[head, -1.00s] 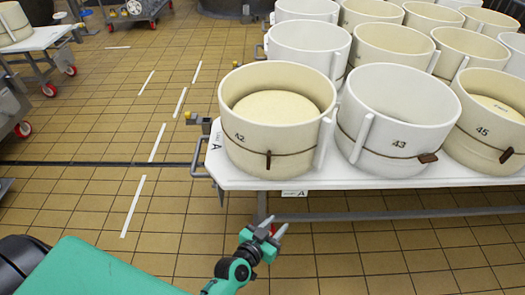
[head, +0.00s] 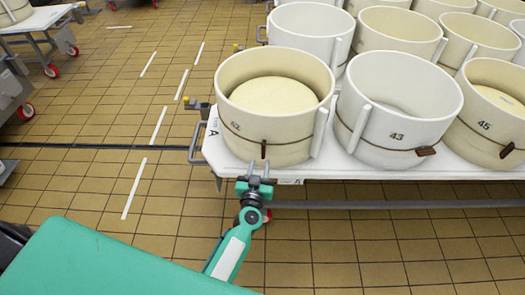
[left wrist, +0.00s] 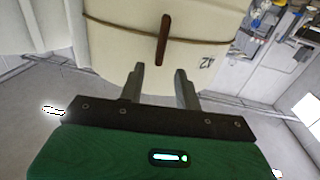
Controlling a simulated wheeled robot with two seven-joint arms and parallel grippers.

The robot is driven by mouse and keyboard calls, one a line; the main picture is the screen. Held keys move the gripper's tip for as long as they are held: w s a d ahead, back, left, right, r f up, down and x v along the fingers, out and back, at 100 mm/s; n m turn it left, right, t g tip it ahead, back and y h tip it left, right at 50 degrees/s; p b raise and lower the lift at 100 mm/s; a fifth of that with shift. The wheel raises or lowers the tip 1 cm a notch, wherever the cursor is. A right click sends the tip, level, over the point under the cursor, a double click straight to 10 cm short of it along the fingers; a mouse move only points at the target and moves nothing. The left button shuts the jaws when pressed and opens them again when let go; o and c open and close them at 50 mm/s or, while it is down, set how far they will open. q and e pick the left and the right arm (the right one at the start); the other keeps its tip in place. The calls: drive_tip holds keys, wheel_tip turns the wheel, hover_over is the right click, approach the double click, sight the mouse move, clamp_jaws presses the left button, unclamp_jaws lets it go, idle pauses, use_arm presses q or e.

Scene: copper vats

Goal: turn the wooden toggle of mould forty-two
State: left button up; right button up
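Mould 42 (head: 240,140) is a cream-coloured open cylinder at the near left corner of the white table, with a pale cheese inside. A cord runs round it, and its wooden toggle (head: 264,149) hangs upright on the near side. In the left wrist view the toggle (left wrist: 163,39) shows as a brown stick on the cord, just beyond the fingertips. My left gripper (head: 258,166) is open and empty, just below and in front of the toggle, with the fingers pointing at it. No contact shows. My right gripper is not in view.
Mould 43 (head: 396,115) and mould 45 (head: 492,125) stand to the right on the same white table (head: 228,165), with further moulds behind. A metal handle (head: 196,143) sticks out at the table's left end.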

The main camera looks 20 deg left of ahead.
sight(263, 150)
use_arm(q)
drive_tip(key=w, duration=0.4)
drive_tip(key=w+a, duration=0.1)
drive_tip(key=w, duration=0.1)
drive_tip(key=shift+w, duration=0.35)
clamp_jaws()
